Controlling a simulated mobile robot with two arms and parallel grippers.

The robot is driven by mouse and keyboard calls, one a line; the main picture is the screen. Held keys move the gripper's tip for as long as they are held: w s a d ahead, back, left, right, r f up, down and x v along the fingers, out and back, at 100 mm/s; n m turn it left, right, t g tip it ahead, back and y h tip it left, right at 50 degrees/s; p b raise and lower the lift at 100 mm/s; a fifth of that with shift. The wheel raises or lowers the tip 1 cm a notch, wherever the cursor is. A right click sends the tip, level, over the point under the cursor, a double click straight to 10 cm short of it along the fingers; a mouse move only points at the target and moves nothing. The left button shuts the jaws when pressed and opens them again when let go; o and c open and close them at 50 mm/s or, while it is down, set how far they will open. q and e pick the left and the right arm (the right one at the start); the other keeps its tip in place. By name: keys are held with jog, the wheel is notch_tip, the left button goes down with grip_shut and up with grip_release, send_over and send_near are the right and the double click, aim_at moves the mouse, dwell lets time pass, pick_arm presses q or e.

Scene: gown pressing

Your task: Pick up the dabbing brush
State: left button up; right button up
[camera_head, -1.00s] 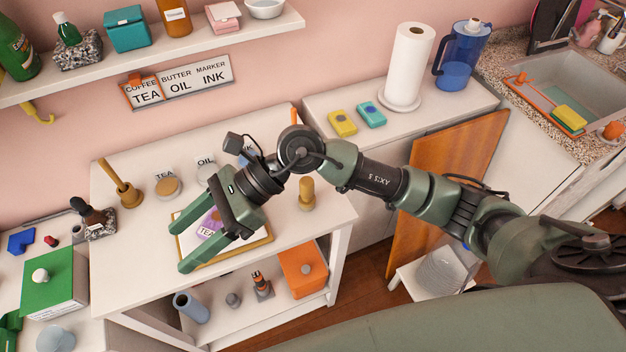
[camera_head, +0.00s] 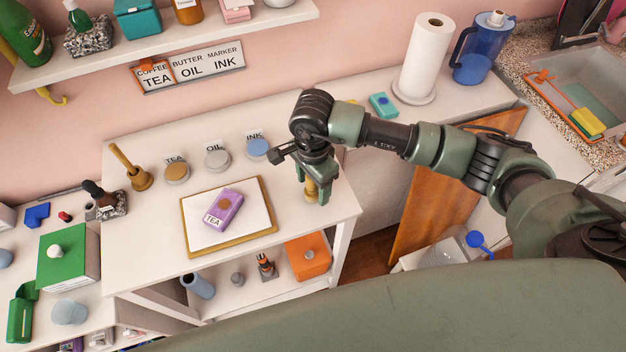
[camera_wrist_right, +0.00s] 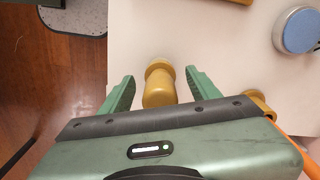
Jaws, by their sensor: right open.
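The dabbing brush appears to be the mustard-coloured, knob-ended piece (camera_head: 311,192) standing near the right end of the white table. My right gripper (camera_head: 318,197) points down over it, open, and partly hides it. In the right wrist view the brush (camera_wrist_right: 159,86) lies between the two green fingers of my right gripper (camera_wrist_right: 160,78), with visible gaps on both sides. Its lower part is hard to make out. My left gripper is not in view.
A purple TEA piece (camera_head: 223,209) lies on a gold-edged board (camera_head: 187,228). Round TEA (camera_head: 176,173), OIL (camera_head: 216,158) and INK (camera_head: 257,149) pads stand behind it. A brass bell-shaped piece (camera_head: 140,178) is at the left. The table's right edge is close to the brush.

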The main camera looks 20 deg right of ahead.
jog(key=shift+f, duration=0.8)
grip_shut()
jog(key=shift+r, duration=0.1)
